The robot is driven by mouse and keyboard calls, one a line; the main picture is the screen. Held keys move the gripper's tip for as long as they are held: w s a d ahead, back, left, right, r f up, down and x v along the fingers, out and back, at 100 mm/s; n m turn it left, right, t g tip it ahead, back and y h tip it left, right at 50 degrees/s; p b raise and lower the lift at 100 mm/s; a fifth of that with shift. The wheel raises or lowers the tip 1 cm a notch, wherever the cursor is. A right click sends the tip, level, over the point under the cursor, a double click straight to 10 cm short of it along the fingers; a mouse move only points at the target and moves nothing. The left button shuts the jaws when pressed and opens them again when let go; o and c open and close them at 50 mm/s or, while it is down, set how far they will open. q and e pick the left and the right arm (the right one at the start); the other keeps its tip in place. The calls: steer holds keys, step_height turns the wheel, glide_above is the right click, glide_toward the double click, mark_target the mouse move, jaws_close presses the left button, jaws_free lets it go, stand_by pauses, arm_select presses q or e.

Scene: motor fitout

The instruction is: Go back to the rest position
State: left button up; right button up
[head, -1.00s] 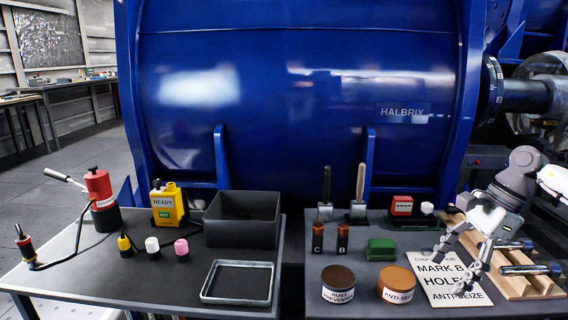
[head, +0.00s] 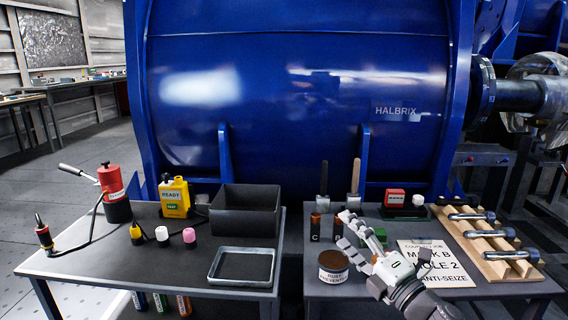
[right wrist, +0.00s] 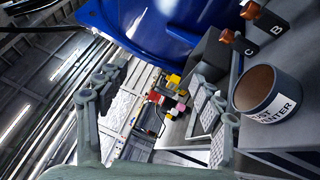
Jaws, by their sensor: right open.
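My right gripper (head: 342,229) is open and empty in the head view. Its arm comes in from the lower right, and its fingers point up and left above the right table (head: 318,288). It hides much of the green block (head: 381,236) and the anti-seize tin, and covers part of the printed card (head: 440,258). In the right wrist view the two fingers of the right gripper (right wrist: 158,78) stand wide apart with nothing between them. The rust preventer tin (head: 333,268) is close beside the fingers; it also shows in the right wrist view (right wrist: 268,95). My left gripper is not in view.
A left table (head: 150,272) holds a red pump (head: 112,184), a yellow unit (head: 174,198), a dark bin (head: 245,210) and a metal tray (head: 241,266). Studs lie on a wooden rack (head: 480,243) at right. A blue machine (head: 290,100) stands behind.

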steer(key=s+d+f+m+g+h, duration=0.2)
steer(key=s+d+f+m+h, duration=0.15)
steer(key=f+m, duration=0.3)
steer(key=s+d+f+m+g+h, duration=0.1)
steer(key=s+d+f+m+h, duration=0.3)
steer(key=f, duration=0.4)
steer(key=s+d+f+m+g+h, duration=0.2)
steer(key=d+f+m+h, duration=0.25)
steer(key=f+m, duration=0.25)
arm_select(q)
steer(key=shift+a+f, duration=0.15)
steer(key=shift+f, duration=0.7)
arm_select(e)
steer(key=s+f+m+g, duration=0.2)
steer(key=s+f, duration=0.3)
steer(key=s, duration=0.3)
steer(key=s+f+m+g, duration=0.2)
steer(key=s+f+g, duration=0.2)
steer(key=s, duration=0.4)
steer(key=s+d+f+m+g, duration=0.1)
steer(key=s+f+m+g, duration=0.2)
steer(key=s+f, duration=0.2)
steer(key=s, duration=0.2)
steer(key=shift+s+f+y, duration=0.3)
steer(key=shift+s+f, duration=0.05)
steer(key=shift+s, duration=0.05)
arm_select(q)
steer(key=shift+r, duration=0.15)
arm_select(e)
steer(key=shift+d, duration=0.1)
